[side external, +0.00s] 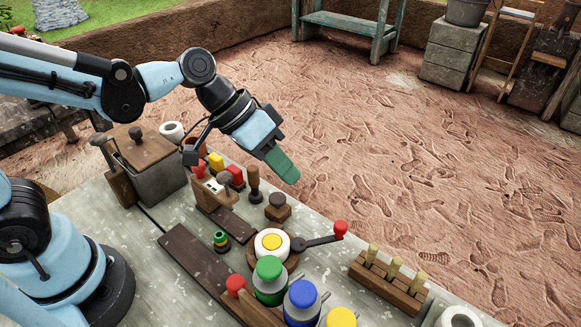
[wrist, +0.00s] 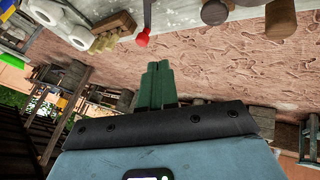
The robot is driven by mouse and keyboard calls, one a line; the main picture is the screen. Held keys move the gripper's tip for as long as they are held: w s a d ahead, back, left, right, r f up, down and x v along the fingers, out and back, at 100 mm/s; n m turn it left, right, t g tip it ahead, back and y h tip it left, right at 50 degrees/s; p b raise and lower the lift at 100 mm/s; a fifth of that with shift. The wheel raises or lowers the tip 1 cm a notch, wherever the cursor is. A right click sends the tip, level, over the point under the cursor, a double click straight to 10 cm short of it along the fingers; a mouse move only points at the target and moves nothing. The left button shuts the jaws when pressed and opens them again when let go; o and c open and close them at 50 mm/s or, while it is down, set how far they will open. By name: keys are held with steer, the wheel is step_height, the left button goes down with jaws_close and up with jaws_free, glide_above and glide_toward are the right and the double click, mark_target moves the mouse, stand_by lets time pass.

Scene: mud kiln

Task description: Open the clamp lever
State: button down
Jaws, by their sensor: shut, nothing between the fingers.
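A dark lever arm (side external: 316,241) with a red knob (side external: 340,229) sticks out to the right from a round base with a white and yellow top (side external: 271,244). A second red knob (side external: 235,284) stands at the front of the bench; I cannot tell which of the two is the clamp lever. My gripper (side external: 285,167) has green fingers, shut and empty. It is in the air beyond the bench's far edge, above and left of the lever, touching nothing. In the wrist view the fingers (wrist: 156,85) point toward a red knob (wrist: 142,39) on a thin grey arm, apart from it.
Green (side external: 269,283) and blue (side external: 302,302) lidded jars stand close to the lever. A wooden rack with pegs (side external: 388,279) is to its right. A wooden stamp (side external: 278,207) and small blocks stand behind it. The air around my gripper is clear.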

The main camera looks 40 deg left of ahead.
steer(key=shift+d, duration=0.45)
steer(key=shift+x, duration=5.05)
